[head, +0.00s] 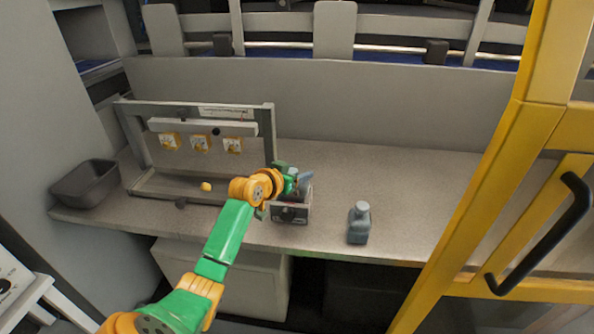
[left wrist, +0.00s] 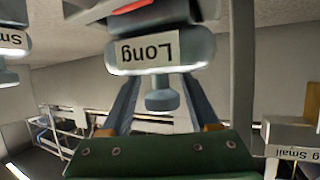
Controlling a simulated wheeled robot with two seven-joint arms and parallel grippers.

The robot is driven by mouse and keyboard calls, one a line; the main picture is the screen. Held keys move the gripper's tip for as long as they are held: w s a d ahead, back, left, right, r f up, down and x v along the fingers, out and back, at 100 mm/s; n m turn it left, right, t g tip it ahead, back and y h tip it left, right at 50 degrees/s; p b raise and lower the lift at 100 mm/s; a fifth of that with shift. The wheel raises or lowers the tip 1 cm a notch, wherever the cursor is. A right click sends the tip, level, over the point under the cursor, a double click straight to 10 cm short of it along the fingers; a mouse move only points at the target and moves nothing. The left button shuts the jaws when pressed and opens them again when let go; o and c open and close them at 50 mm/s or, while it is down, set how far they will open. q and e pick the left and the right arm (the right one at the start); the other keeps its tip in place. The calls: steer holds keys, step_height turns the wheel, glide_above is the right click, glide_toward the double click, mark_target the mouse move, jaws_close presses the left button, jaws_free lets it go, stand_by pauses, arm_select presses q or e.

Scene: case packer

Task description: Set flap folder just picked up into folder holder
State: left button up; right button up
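The flap folder is a blue-grey, bottle-like block with a knob. In the left wrist view the folder (left wrist: 195,52) bears the label "Long", upside down in the picture. Its knob is centred between the two fingers of my left gripper (left wrist: 160,85). The fingertips are hidden behind its body, so the contact does not show. In the head view my left gripper (head: 292,183) is over the small grey box (head: 291,215), with the folder (head: 305,178) just right of it. This box may be the folder holder; no name on it is readable. My right gripper is out of view.
A similar grey block (head: 359,224) stands right of the box near the counter's front edge. A grey frame (head: 270,135) with picture tags stands behind left. A dark tray (head: 87,185) is at far left. A yellow door frame (head: 497,160) bounds the right. The counter's middle right (head: 415,195) is clear.

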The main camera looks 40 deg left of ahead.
arm_select(q)
steer(key=shift+w+a+f, duration=0.1)
steer(key=shift+a+f, duration=0.1)
steer(key=shift+a, duration=0.05)
steer(key=shift+s+d+r, duration=0.3)
steer(key=shift+s+r, duration=0.1)
steer(key=shift+r, duration=0.1)
steer(key=v, duration=1.1)
steer(key=shift+s+b, duration=0.3)
steer(key=shift+b, duration=0.05)
steer(key=shift+r, duration=0.1)
